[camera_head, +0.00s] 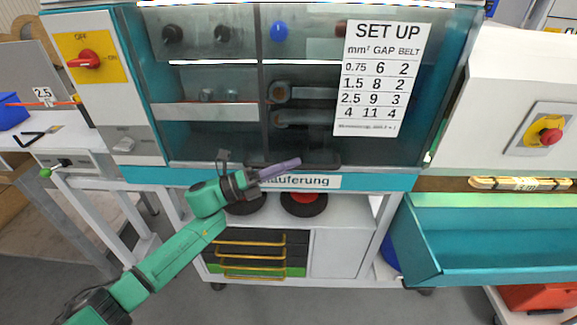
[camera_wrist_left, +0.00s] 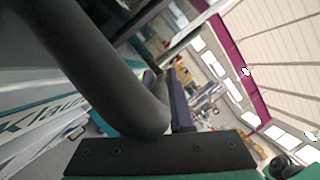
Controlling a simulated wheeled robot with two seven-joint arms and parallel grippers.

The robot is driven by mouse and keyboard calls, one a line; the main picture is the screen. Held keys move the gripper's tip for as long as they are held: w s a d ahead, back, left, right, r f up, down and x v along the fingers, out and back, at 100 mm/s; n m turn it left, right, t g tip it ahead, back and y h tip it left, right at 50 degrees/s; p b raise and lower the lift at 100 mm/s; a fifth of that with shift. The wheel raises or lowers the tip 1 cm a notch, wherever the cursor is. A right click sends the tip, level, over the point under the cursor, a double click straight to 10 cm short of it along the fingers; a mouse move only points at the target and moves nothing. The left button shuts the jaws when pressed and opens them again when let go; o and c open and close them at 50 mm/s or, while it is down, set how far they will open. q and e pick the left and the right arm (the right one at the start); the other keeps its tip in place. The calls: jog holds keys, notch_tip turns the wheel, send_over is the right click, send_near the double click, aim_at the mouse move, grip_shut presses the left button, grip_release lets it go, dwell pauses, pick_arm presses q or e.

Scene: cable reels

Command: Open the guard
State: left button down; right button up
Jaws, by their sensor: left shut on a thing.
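The guard (camera_head: 215,135) is a clear, smoky panel in a teal frame on the front of the machine. It looks closed, its lower edge just above the teal strip with the label. My left gripper (camera_head: 280,168) is at the guard's lower middle edge, its purple-grey fingers pointing right. In the left wrist view a thick dark curved bar, the guard handle (camera_wrist_left: 95,70), runs down to the fingers (camera_wrist_left: 178,100). The gripper is shut on the handle; the exact contact is partly hidden. My right gripper is not in view.
A SET UP sheet (camera_head: 381,78) is on the guard's right. A red switch on a yellow plate (camera_head: 88,60) is at left, a red button (camera_head: 550,135) at right. A teal tray (camera_head: 500,240) juts out at lower right. A drawer cart (camera_head: 330,235) stands below.

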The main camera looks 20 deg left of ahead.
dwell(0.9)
pick_arm(q)
notch_tip(320, 180, up, 37)
jog(key=p, duration=1.8)
jog(key=shift+r, duration=0.2)
jog(key=c, duration=0.8)
grip_release()
